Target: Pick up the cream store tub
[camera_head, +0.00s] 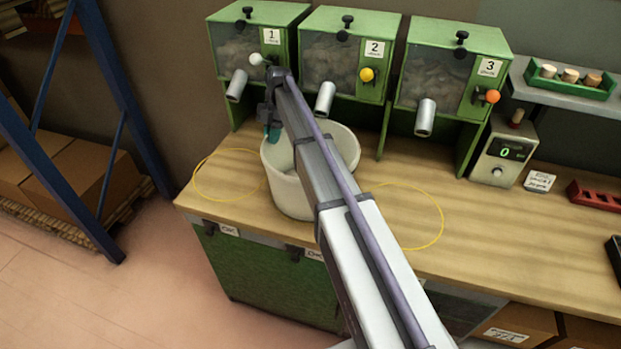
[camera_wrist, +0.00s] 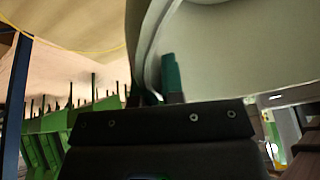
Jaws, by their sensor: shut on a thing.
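The cream store tub (camera_head: 288,188) stands on the wooden bench in front of the green dispensers, with my arm crossing over it. My gripper (camera_head: 272,132) is at the tub's far left rim, shut on the tub wall. In the wrist view the tub (camera_wrist: 235,50) fills the upper right, and a teal fingertip (camera_wrist: 171,75) lies against its wall by the rim. The other finger is mostly hidden behind the wall. I cannot tell whether the tub's base touches the bench.
Three green dispensers numbered 1 (camera_head: 271,36), 2 (camera_head: 375,48) and 3 (camera_head: 490,67) stand behind the tub. Yellow rings mark the bench left (camera_head: 196,180) and right (camera_head: 442,222) of it. A scale (camera_head: 503,152) and a red rack (camera_head: 592,196) are at the right.

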